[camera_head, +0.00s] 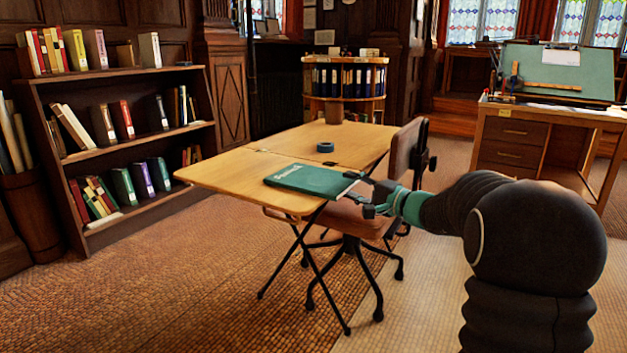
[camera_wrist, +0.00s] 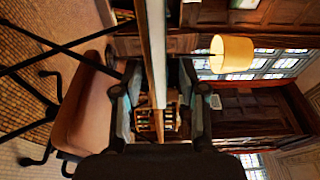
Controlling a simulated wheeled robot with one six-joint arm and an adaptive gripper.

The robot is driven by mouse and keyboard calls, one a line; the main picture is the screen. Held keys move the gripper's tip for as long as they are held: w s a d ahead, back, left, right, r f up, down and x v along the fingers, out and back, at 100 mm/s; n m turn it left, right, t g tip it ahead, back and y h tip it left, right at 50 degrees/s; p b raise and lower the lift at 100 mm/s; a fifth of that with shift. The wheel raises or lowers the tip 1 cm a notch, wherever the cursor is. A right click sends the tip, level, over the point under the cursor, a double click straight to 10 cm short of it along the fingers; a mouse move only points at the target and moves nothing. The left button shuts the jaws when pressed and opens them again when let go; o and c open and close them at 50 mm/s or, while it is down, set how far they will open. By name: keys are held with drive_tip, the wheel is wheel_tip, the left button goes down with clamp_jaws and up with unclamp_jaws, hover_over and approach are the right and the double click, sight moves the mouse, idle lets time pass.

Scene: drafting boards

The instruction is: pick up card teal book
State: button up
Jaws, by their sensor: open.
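The teal book (camera_head: 305,181) lies flat on the wooden folding table (camera_head: 230,165), near its right edge, with pale lettering on the cover. Its right corner appears to jut slightly past the table edge. My gripper (camera_head: 353,186) is at that corner, open, with one finger above book level and one below. In the wrist view, which is turned sideways, a narrow pale edge with a teal side, seemingly the book (camera_wrist: 157,60), runs between the open fingers (camera_wrist: 158,78). A gap shows on both sides, and I cannot see any contact.
A blue tape roll (camera_head: 325,147) and a brown pot (camera_head: 333,113) are farther back on the table. A swivel chair (camera_head: 405,150) stands close beside my gripper, its seat below. A bookcase (camera_head: 150,150) is at left. A drafting desk (camera_head: 520,150) is at right.

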clamp_jaws()
drive_tip(key=shift+r, duration=0.15)
